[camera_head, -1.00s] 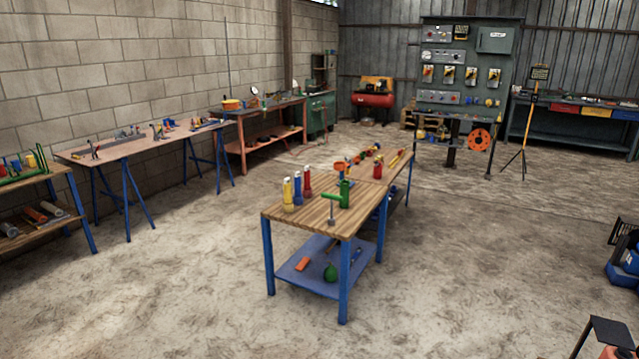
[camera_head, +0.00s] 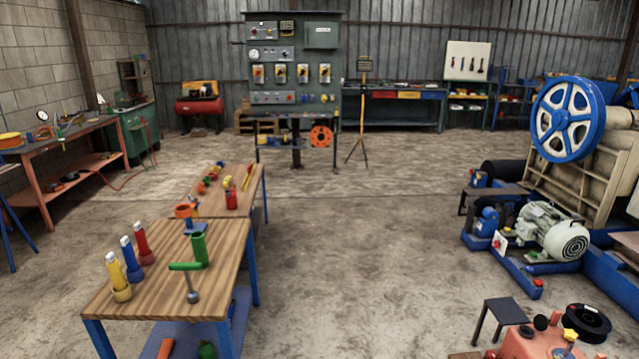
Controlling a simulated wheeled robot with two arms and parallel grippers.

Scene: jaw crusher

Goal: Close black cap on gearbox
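A red-orange housing (camera_head: 530,346) that looks like the gearbox is at the bottom right, cut off by the lower edge. Small black round parts (camera_head: 541,322) stand on its top; one may be the black cap, but it is too small to tell whether it is open or closed. A small yellow-topped part (camera_head: 570,335) is beside them. Neither of my grippers is in view.
A wooden workbench (camera_head: 180,285) with coloured bottles and tools stands at the left front. The jaw crusher with its blue flywheel (camera_head: 567,119) and a motor (camera_head: 552,230) is at the right. A black stool-like stand (camera_head: 508,311) is near the housing. The middle floor is clear.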

